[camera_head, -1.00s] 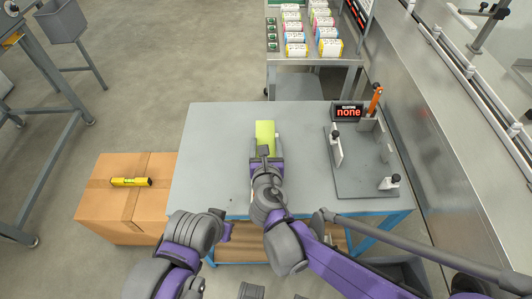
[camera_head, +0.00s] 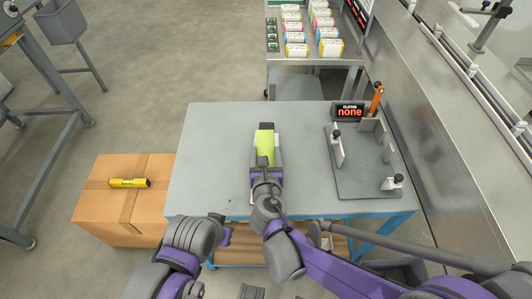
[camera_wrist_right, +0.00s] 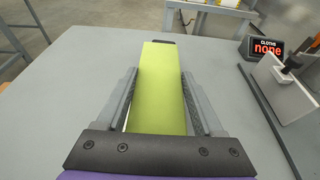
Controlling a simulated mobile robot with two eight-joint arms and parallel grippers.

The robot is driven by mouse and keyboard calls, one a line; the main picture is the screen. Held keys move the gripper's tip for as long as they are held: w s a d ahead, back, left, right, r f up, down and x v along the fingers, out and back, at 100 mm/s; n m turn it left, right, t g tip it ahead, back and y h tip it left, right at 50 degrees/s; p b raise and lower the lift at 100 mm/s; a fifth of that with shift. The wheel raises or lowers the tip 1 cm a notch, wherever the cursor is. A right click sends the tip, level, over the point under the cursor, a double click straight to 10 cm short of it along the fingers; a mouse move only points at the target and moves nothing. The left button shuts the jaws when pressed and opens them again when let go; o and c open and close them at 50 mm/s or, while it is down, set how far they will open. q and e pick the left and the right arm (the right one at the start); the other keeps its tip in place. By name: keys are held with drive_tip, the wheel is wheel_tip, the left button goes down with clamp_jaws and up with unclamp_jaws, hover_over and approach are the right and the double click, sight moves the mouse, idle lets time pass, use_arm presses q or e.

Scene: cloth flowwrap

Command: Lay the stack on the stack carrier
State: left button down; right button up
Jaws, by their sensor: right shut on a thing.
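The stack is a long yellow-green block (camera_head: 265,144) over the middle of the grey table. My right gripper (camera_head: 266,160) is shut on it, with one finger along each long side, as the right wrist view (camera_wrist_right: 160,85) also shows. A small dark piece shows at the stack's far end. I cannot tell whether the stack touches the table. A grey plate with upright walls and black-knobbed posts (camera_head: 365,183), which may be the stack carrier, stands to the right, apart from the stack. Its plate is bare. My left arm is at the lower left; its fingers do not show.
A sign reading "CLOTHS none" (camera_head: 349,112) and an orange-handled tool (camera_head: 376,100) stand at the table's back right. A rack of packs (camera_head: 310,50) is behind. The table's left side is clear.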

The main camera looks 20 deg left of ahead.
drive_tip(key=o, duration=1.5)
drive_tip(key=shift+f, duration=0.15)
drive_tip(key=shift+r+p, duration=0.3)
drive_tip(key=shift+r, duration=0.05)
drive_tip(key=shift+r+p, duration=0.45)
drive_tip(key=shift+r, duration=0.05)
drive_tip(key=v, duration=1.1)
drive_tip(key=shift+s+d+p, duration=0.15)
drive_tip(key=shift+s+p, duration=0.25)
